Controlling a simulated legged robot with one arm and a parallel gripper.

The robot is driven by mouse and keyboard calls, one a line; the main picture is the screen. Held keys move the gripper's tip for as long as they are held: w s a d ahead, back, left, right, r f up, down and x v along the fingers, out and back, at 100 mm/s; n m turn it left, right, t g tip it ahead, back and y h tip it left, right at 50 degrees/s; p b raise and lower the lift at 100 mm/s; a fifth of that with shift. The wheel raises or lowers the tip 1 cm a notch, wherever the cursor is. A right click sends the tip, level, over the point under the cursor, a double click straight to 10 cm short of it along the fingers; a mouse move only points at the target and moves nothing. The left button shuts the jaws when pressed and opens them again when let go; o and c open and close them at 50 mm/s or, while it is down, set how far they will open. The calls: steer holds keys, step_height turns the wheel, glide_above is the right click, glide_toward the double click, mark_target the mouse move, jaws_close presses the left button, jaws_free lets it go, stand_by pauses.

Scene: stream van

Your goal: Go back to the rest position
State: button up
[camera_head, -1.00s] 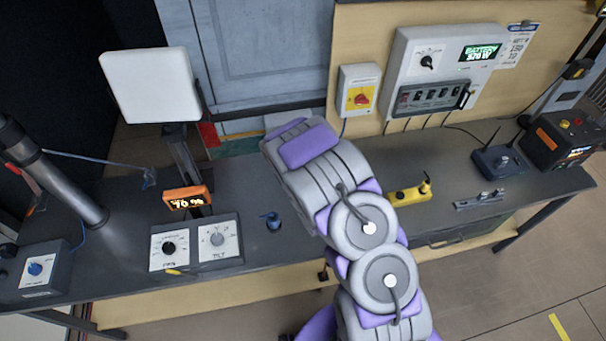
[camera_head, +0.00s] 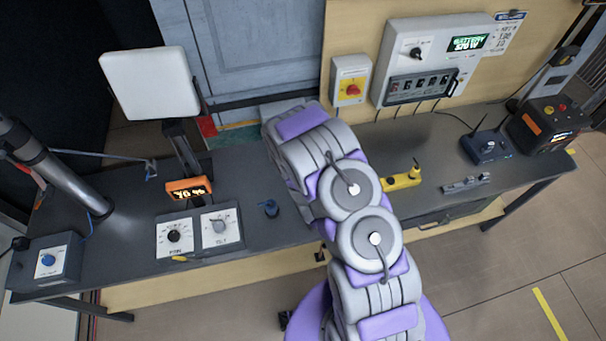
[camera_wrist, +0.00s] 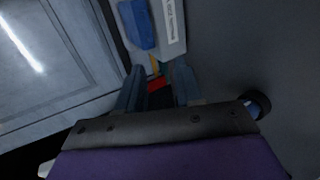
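My purple and grey arm reaches up through the middle of the head view over the workbench (camera_head: 110,222). Its own links hide my gripper there. In the wrist view my gripper (camera_wrist: 158,80) shows two dark fingers standing apart, with nothing held between them. A red patch shows beyond and between the fingers and looks like background. A blue item (camera_wrist: 137,24) and a white labelled strip (camera_wrist: 169,22) lie beyond the fingertips. A grey-blue panelled door (camera_wrist: 60,60) fills the left of that view.
The bench holds two knob boxes (camera_head: 174,237), an orange display (camera_head: 187,190), a small blue object (camera_head: 270,208), a yellow tool (camera_head: 402,180), a router (camera_head: 484,146) and a black power unit (camera_head: 545,128). A switch panel (camera_head: 430,62) and red switch (camera_head: 351,80) are on the wall.

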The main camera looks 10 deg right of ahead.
stand_by(0.3)
steer(key=s+d+r+m+g+h+b, duration=0.1)
steer(key=s+d+r+m+g+b, duration=0.1)
steer(key=s+r+m+g+b, duration=0.7)
steer(key=s+a+r+m+g+b, duration=0.1)
steer(key=s+r+m, duration=0.3)
steer(key=s, duration=1)
steer(key=s+a+r+m+g+y+b, duration=0.1)
steer(key=s+r+m+g+b, duration=0.2)
steer(key=s+r, duration=0.4)
steer(key=s+m+g, duration=0.1)
steer(key=s+m, duration=0.1)
steer(key=s, duration=0.5)
steer(key=shift+a+r+b, duration=0.2)
steer(key=shift+r+b, duration=0.15)
steer(key=shift+r, duration=0.05)
steer(key=shift+s, duration=0.1)
